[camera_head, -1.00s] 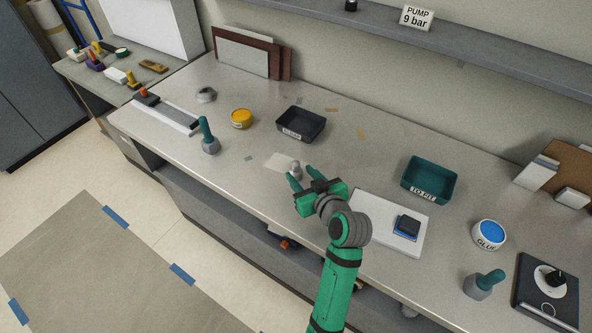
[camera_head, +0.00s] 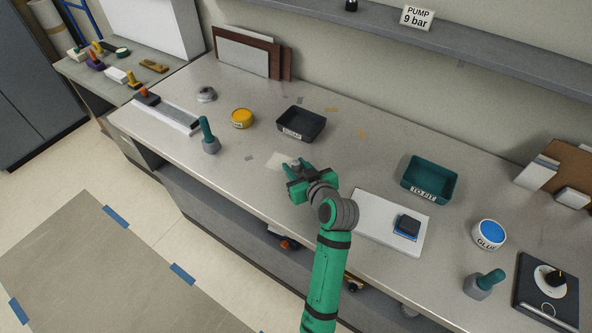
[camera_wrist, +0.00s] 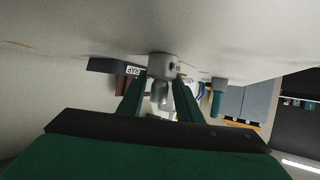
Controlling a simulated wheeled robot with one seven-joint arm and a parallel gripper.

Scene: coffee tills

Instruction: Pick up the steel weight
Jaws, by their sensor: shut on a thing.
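The steel weight (camera_wrist: 163,66) is a small grey cylinder with a narrower knob. In the wrist view, which is tilted over with the bench at the top, it sits between my two green fingers. My gripper (camera_wrist: 160,95) is shut on its knob. In the head view my gripper (camera_head: 297,167) is low over the middle of the bench, beside a pale card (camera_head: 279,161), and hides most of the weight. The weight's base is at or very near the bench top; I cannot tell whether it touches.
A dark scrap tray (camera_head: 301,138) lies behind my gripper. A teal "TO FIT" tray (camera_head: 453,188) and a white board (camera_head: 372,228) with a blue-black block (camera_head: 407,226) are to the right. A teal-handled tool (camera_head: 210,146) and yellow tin (camera_head: 241,118) stand to the left.

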